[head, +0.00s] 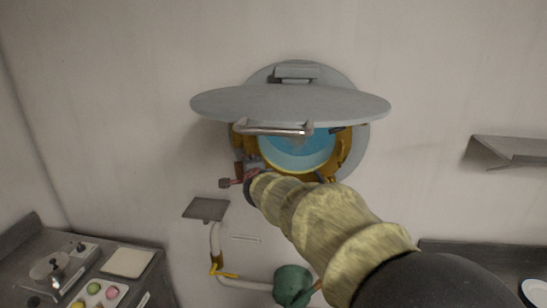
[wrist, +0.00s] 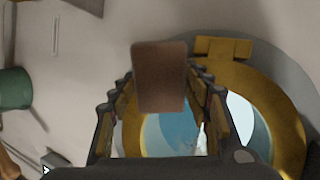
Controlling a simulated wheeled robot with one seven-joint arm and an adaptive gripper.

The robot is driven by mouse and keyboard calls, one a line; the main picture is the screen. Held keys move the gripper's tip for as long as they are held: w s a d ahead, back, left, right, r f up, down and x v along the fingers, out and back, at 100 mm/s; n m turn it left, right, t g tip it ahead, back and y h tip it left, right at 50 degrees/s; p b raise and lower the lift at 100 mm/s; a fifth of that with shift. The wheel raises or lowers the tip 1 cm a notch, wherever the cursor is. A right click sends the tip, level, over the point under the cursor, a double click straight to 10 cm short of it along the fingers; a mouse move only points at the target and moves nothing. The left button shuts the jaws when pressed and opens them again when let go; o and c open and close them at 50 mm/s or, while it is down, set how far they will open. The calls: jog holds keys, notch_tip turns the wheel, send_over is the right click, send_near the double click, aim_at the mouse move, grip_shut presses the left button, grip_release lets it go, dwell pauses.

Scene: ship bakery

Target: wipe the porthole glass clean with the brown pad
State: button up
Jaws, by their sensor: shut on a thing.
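The porthole's round blue glass (head: 300,155) sits in a brass ring (head: 345,150) on the wall, and a greyish patch shows near its upper middle. In the wrist view the blue glass (wrist: 170,135) and brass ring (wrist: 288,110) lie behind and right of my gripper. My gripper (wrist: 160,80) is shut on the brown pad (wrist: 160,60), a flat rounded block held between its fingers. The pad appears apart from the glass, though its exact distance is unclear. In the head view my arm covers the lower side of the porthole and much of my gripper.
A grey hatch cover (head: 290,103) with a bar handle (head: 272,130) juts out above the glass. A small grey plate (head: 206,208), a white pipe (head: 215,240) and a green round fixture (head: 293,280) are below. A shelf (head: 512,148) is at right; a counter (head: 75,285) stands lower left.

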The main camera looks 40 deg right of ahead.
aim_at(279, 141)
jog(key=s+d+r+m+h, duration=0.4)
jog(key=s+r+h, duration=0.1)
jog(key=h, duration=0.1)
jog(key=shift+h, duration=0.3)
jog(key=shift+s+d+x, duration=0.1)
jog(key=shift+s+x, duration=0.05)
jog(key=shift+x, duration=0.85)
jog(key=shift+s+d+x, duration=0.1)
jog(key=shift+d+x, duration=0.05)
jog(key=shift+x, duration=0.85)
jog(key=shift+s+d+x, duration=0.1)
jog(key=shift+s+x, duration=0.05)
jog(key=shift+x, duration=0.8)
jog(key=shift+w+d+r+g, duration=0.15)
jog(key=shift+w+d+g, duration=0.15)
jog(key=shift+w+d, duration=0.4)
